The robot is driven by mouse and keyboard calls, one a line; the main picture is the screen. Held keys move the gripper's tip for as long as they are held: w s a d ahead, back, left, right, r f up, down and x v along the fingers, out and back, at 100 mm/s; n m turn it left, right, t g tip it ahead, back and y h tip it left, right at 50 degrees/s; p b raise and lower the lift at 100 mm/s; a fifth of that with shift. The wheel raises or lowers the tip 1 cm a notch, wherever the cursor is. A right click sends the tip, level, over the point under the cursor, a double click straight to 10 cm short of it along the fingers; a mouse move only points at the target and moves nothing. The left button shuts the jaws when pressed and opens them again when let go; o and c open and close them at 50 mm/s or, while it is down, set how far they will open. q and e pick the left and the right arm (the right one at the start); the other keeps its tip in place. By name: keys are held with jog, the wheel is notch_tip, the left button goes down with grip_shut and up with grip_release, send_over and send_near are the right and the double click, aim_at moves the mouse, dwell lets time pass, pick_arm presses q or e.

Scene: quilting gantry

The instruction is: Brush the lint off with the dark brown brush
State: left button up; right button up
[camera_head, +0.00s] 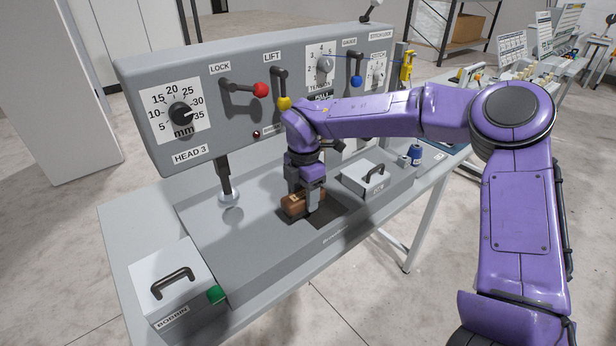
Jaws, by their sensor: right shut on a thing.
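The brown brush (294,207) is low over the grey machine bed, at the left edge of a dark square opening (328,215). My right gripper (312,205) reaches down from above and is shut on the brush. Whether the brush touches the bed I cannot tell. I cannot make out any lint; the gripper and brush hide part of the opening. My left gripper is not in view.
The grey panel (205,135) behind carries a dial, a red lever (261,90), a yellow lever (283,103) and a blue lever (356,82). A bobbin box (160,265) stands front left; another handled box (352,180) and a blue spool (415,155) stand right.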

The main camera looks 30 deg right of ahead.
jog(key=shift+s+r+p, duration=0.1)
jog(key=shift+r+p, duration=1.5)
jog(key=shift+r, duration=1.15)
